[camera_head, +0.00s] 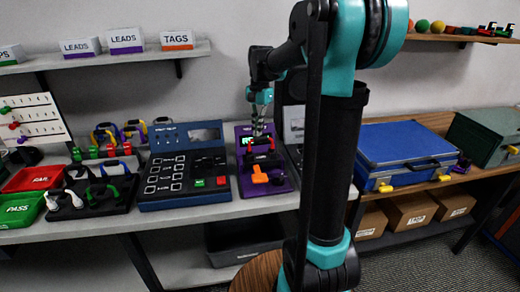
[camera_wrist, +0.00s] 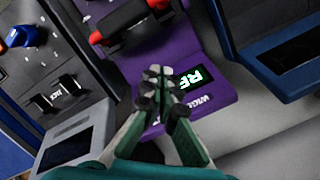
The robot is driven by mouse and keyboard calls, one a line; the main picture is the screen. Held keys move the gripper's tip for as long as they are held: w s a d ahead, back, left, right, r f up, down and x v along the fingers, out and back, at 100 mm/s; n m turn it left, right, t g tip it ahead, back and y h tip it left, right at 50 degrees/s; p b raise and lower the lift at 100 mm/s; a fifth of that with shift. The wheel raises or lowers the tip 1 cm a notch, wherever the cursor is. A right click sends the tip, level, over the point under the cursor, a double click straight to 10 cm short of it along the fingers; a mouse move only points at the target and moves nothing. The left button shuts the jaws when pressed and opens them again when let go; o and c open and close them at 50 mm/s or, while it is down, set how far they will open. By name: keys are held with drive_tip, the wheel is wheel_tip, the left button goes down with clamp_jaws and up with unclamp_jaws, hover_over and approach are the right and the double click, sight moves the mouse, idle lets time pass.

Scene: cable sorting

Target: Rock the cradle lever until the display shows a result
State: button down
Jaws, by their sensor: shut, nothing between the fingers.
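The purple tester (camera_head: 244,189) stands on the bench, and its purple body (camera_wrist: 196,50) also fills the middle of the wrist view. An orange lever handle (camera_head: 260,175) sits low on its face in the head view. A black piece with red ends (camera_head: 262,160) lies above the handle and also shows in the wrist view (camera_wrist: 128,24). The display (camera_wrist: 192,78) is lit with green letters that start like "RE"; my fingers hide the rest. My gripper (camera_head: 258,128) is shut and empty over the display end, fingertips together (camera_wrist: 158,76), apart from the orange handle.
A blue keypad console (camera_head: 185,165) stands close left of the tester. A dark device with a pale panel (camera_head: 294,125) is close right, partly behind my arm. A blue case (camera_head: 405,150) lies farther right. Red FAIL (camera_head: 35,178) and green PASS (camera_head: 20,208) trays are at far left.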

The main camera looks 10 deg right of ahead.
drive_tip(key=shift+s+f, duration=0.95)
drive_tip(key=shift+s, duration=0.3)
drive_tip(key=shift+s+f, duration=0.1)
idle(0.6)
drive_tip(key=shift+s+f, duration=0.15)
drive_tip(key=shift+s, duration=0.05)
drive_tip(key=shift+s+f, duration=0.45)
drive_tip(key=shift+s, duration=0.1)
idle(1.1)
drive_tip(key=shift+w+r, duration=0.1)
idle(0.5)
drive_tip(key=shift+w+r, duration=0.6)
drive_tip(key=shift+w, duration=0.2)
drive_tip(key=w+r, duration=0.1)
drive_tip(key=w, duration=0.1)
drive_tip(key=w+r, duration=0.2)
idle(0.4)
